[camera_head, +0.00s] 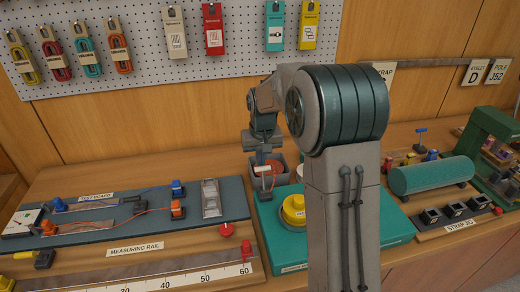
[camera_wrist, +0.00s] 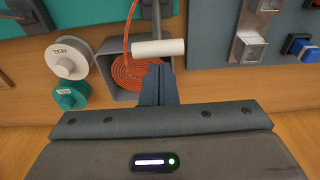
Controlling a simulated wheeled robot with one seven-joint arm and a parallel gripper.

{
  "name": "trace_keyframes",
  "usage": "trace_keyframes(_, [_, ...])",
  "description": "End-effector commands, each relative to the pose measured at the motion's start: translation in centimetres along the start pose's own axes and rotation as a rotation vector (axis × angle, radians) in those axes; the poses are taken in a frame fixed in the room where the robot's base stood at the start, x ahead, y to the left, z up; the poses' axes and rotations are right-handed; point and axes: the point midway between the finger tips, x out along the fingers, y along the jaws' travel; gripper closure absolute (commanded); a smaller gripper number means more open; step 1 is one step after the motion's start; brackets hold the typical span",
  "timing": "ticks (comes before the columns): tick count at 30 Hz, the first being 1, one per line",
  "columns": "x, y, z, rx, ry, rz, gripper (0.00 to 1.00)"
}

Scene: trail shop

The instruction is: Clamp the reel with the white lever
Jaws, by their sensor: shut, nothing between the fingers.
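The white lever (camera_wrist: 158,47) is a white bar across a grey stem. It stands at the grey box and also shows in the head view (camera_head: 263,168). In the wrist view a coil of orange cord (camera_wrist: 130,75), apparently on the reel, lies inside the grey square box (camera_wrist: 104,52). One strand runs up out of it. My gripper (camera_wrist: 156,68) is shut and empty, its fingertips right beside the lever bar; I cannot tell whether they touch. In the head view my gripper (camera_head: 262,148) is just above the lever. The box's inside is partly hidden by my fingers.
A white reel (camera_wrist: 66,60) and a teal reel (camera_wrist: 72,97) lie left of the box. A yellow round part (camera_head: 293,208) sits on a teal base (camera_head: 390,230). The test board (camera_head: 150,205) lies left, the strap jig with a green cylinder (camera_head: 432,175) right.

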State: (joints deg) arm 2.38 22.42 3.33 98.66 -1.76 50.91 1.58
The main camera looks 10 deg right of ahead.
Motion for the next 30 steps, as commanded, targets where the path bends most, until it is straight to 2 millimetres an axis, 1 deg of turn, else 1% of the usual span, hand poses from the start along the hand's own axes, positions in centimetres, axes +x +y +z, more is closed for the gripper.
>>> trace_keyframes(5, [-0.18,0.04,0.63,0.001,0.000,0.000,1.00])
trace_keyframes(17, [-0.14,0.04,0.70,0.001,0.004,0.000,1.00])
trace_keyframes(30, [-0.43,0.03,1.22,0.001,0.065,0.000,1.00])
